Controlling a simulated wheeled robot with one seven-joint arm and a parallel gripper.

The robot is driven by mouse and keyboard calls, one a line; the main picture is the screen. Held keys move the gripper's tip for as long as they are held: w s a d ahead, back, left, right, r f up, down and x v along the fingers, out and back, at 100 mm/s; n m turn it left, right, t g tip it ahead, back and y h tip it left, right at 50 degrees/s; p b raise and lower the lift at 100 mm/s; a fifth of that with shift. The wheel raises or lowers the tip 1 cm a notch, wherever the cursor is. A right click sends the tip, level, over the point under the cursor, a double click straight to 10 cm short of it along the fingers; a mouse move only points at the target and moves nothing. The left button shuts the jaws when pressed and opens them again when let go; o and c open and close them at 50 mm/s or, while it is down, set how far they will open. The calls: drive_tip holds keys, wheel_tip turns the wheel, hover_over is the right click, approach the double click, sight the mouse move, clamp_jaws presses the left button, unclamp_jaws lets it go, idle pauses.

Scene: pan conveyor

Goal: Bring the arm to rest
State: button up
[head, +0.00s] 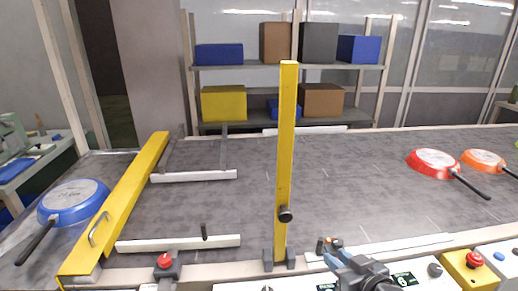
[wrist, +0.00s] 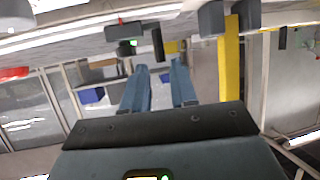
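My gripper (head: 329,243) shows at the bottom right of centre in the head view, above the near edge of the conveyor and right of the upright yellow post. In the wrist view its two blue fingers (wrist: 158,80) stand apart with nothing between them. The wrist view looks upside down, with the conveyor side at the top. My gripper is empty and touches no pan.
The yellow post (head: 286,150) stands close left of my gripper. A yellow gate bar (head: 130,195) crosses the belt at left, beside a blue pan (head: 72,203). Red (head: 433,160) and orange (head: 483,158) pans lie at right. A yellow button box (head: 468,270) is at lower right.

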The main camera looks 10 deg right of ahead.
drive_tip(key=s+f+m+h, duration=0.1)
drive_tip(key=s+f, duration=0.1)
drive_tip(key=s, duration=0.9)
drive_tip(key=s+f+m+h, duration=0.1)
drive_tip(key=s+f, duration=0.1)
drive_tip(key=s, duration=1)
drive_tip(key=s+r, duration=0.6)
drive_tip(key=s, duration=0.3)
drive_tip(key=s+a+r+t, duration=0.1)
drive_tip(key=s+r, duration=0.5)
drive_tip(key=s, duration=0.3)
drive_tip(key=shift+s+a+r+h, duration=0.2)
drive_tip(key=shift+s+r+h, duration=0.1)
drive_tip(key=shift+s, duration=0.1)
